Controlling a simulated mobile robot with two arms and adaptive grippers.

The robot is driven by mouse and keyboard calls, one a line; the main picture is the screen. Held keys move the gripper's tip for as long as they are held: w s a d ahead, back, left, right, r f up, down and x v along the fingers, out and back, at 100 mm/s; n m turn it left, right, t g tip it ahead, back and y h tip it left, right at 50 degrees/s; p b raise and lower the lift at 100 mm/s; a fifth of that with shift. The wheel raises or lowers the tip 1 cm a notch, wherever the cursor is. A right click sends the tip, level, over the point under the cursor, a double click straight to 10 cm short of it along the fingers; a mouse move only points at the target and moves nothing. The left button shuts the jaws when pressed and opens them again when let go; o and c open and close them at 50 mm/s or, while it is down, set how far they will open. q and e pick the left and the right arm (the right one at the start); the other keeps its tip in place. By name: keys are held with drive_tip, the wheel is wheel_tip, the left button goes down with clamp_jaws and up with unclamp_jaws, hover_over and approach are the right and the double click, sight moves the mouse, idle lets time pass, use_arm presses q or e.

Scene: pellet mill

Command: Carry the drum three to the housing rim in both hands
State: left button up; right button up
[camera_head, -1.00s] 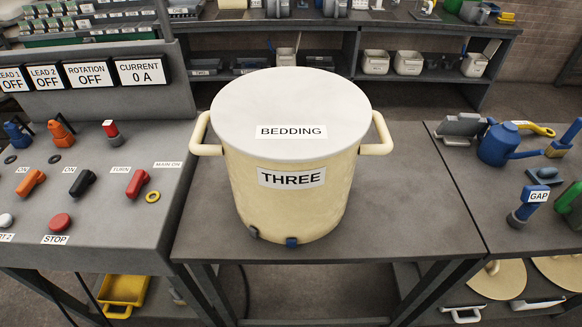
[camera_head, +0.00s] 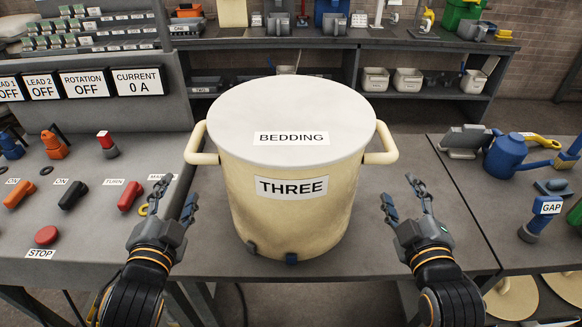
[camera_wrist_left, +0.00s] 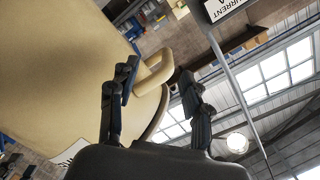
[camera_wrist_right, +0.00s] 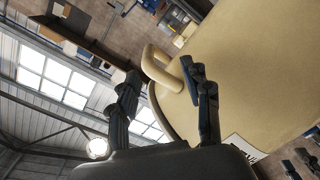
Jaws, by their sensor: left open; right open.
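Drum three (camera_head: 245,205) is a cream drum with a pale grey lid marked BEDDING and a front label THREE. It stands upright on the grey table, with a looped handle on each side. My left gripper (camera_head: 170,198) is open and empty, in front of and below the left handle (camera_head: 200,158). That handle shows beyond the fingers in the left wrist view (camera_wrist_left: 155,75). My right gripper (camera_head: 407,200) is open and empty, in front of and below the right handle (camera_head: 385,157). That handle also shows in the right wrist view (camera_wrist_right: 160,68). No housing rim can be made out.
A control panel (camera_head: 75,215) with knobs and a red stop button is close on the left. A side table (camera_head: 480,210) on the right holds a blue can (camera_head: 505,155) and tools. Shelves with bins (camera_head: 408,80) stand behind. Bare table lies around the drum.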

sight(195, 141)
use_arm(q)
drive_tip(key=shift+w+d+r+m+t, duration=0.1)
drive_tip(key=shift+r+m+t, duration=0.15)
drive_tip(key=shift+r, duration=0.35)
drive_tip(key=shift+w+d+r+m+t, duration=0.15)
drive_tip(key=shift+r+t, duration=0.1)
drive_tip(key=shift+r, duration=0.35)
use_arm(e)
wheel_tip(195, 141, up, 2)
drive_tip(key=shift+w+d+r+n+t, duration=0.15)
drive_tip(key=shift+r+n+t, duration=0.1)
drive_tip(key=shift+n+t, duration=0.2)
use_arm(q)
drive_tip(key=w, duration=1.3)
drive_tip(key=shift+w+a+f, duration=0.1)
drive_tip(key=shift+w, duration=0.25)
use_arm(e)
drive_tip(key=w, duration=1.4)
drive_tip(key=shift+f, duration=0.1)
drive_tip(key=shift+s, duration=0.1)
use_arm(q)
clamp_jaws()
use_arm(e)
clamp_jaws()
